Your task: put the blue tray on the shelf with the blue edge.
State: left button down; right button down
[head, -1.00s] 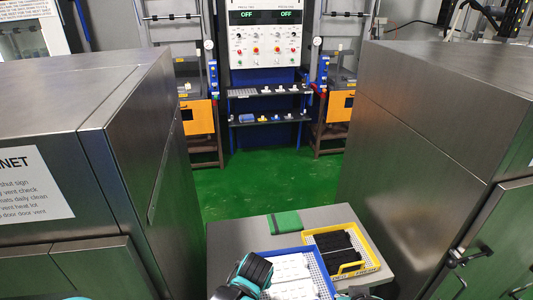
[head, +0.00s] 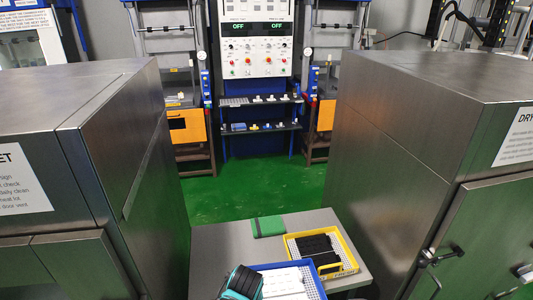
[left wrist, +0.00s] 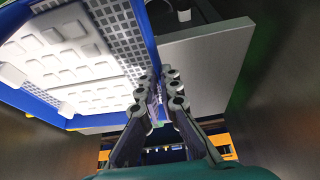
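The blue tray (head: 316,276) is at the bottom of the head view, in front of the grey table. It holds white pieces and is cut off by the picture edge. Its blue wall and grid floor fill the upper left of the left wrist view (left wrist: 148,42). My left gripper (left wrist: 165,88) has its fingers closed together on the tray's rim; its dark and teal wrist (head: 242,284) shows left of the tray. My right gripper is out of view. A rack under the control panel has an upper shelf (head: 262,101) and a lower shelf (head: 262,129); their edge colours are hard to tell.
The grey table (head: 222,240) carries a yellow tray (head: 350,268) with black pieces and a green book-like item (head: 269,226). Steel cabinets stand close on the left (head: 120,130) and right (head: 400,150). Green floor (head: 235,198) is clear between the table and rack.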

pick_arm(q)
jog(key=a+f+m, duration=0.2)
jog(key=a, duration=0.9)
jog(key=shift+w+a+h, duration=0.2)
jog(key=shift+h, duration=0.2)
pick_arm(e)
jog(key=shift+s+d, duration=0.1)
